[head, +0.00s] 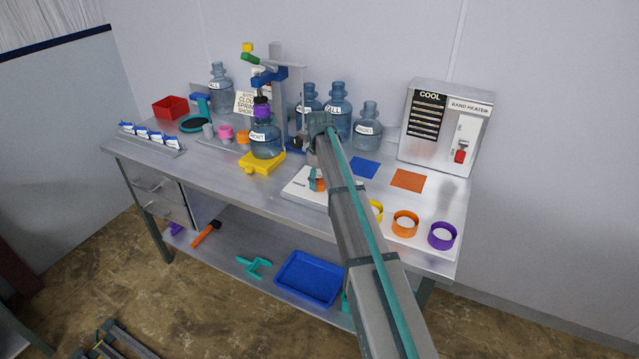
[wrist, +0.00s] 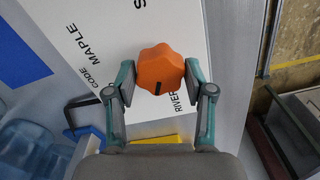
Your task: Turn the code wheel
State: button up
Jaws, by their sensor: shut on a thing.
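The code wheel (wrist: 160,70) is an orange lobed knob with a black mark on its near side. It sits on a white panel (wrist: 110,35) printed with "CODE", "MAPLE" and "RIVER"; other lettering is cut off or covered. The black mark points toward the near edge, close to "RIVER". My gripper (wrist: 160,78) is shut on the code wheel, one finger on each side. In the head view the white panel (head: 296,187) lies at the middle of the bench, and my arm hides part of it and most of my gripper (head: 317,182).
Jugs (head: 338,112) stand along the back of the bench. A jug with a purple top (head: 264,140) stands on a yellow base (head: 256,166) left of the panel. The band heater (head: 446,125) is at right. Purple (head: 442,236) and orange rings (head: 405,223) lie at the front right.

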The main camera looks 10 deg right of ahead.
aim_at(320, 182)
jog(key=m+b, duration=0.1)
jog(key=m, duration=0.5)
jog(key=shift+m, duration=0.3)
dwell(0.4)
jog(key=o, duration=1.2)
jog(key=shift+c, duration=0.2)
notch_tip(320, 182, up, 12)
